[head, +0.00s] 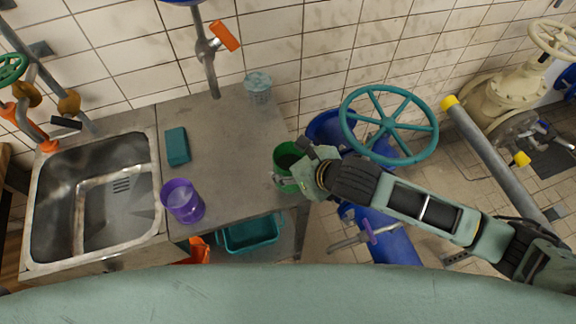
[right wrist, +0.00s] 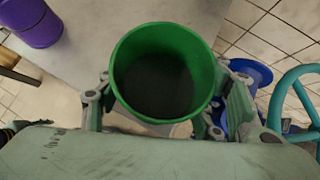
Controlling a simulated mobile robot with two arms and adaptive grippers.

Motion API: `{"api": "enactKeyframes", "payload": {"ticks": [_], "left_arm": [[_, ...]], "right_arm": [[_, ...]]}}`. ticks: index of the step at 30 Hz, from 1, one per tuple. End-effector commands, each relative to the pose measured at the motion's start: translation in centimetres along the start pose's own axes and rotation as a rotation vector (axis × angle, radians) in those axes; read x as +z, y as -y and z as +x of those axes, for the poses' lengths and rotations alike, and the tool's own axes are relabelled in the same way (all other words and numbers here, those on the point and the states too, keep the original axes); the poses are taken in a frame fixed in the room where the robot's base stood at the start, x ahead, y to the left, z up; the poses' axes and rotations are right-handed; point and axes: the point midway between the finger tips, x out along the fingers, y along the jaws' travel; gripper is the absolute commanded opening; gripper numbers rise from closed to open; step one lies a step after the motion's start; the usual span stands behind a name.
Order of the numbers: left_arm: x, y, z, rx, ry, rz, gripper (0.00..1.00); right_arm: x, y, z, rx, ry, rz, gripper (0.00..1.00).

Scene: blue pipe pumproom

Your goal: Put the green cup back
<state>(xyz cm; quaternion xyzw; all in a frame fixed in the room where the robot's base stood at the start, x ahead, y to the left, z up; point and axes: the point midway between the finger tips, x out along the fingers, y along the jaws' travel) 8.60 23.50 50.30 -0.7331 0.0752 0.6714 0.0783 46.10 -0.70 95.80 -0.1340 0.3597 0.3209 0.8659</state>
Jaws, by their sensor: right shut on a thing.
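The green cup (head: 287,160) is at the right edge of the grey counter in the head view. In the right wrist view the green cup (right wrist: 165,75) shows its open top and dark inside. My right gripper (head: 288,178) is shut on the cup, with a finger on each side of it in the right wrist view (right wrist: 165,108). I cannot tell whether the cup's base touches the counter. My left gripper is not in view.
A purple cup (head: 183,202), a teal block (head: 177,146) and a pale teal cup (head: 258,88) stand on the counter (head: 225,150). A metal sink (head: 118,205) is at left. A teal valve wheel (head: 388,124) stands right of the counter. The counter's middle is clear.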

Motion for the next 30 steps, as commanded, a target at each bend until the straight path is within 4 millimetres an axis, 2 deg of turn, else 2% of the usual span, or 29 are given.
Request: {"api": "enactKeyframes", "payload": {"ticks": [3,7,15,27,28,30], "left_arm": [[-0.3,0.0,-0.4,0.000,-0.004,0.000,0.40],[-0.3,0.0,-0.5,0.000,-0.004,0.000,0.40],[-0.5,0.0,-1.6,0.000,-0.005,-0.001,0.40],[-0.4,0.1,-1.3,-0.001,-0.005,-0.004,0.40],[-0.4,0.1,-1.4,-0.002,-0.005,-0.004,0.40],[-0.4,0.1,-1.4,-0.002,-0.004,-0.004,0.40]], "right_arm": [[0.6,0.5,1.5,-0.001,0.003,0.001,0.17],[0.6,0.7,2.3,0.001,0.003,0.001,0.17],[-1.9,0.7,4.7,0.000,0.001,0.001,0.17],[-2.4,0.8,5.2,0.000,0.003,-0.002,0.17],[-2.5,0.8,5.2,0.000,0.000,-0.001,0.63],[-2.5,0.8,5.2,0.000,0.000,-0.001,0.69]]}}
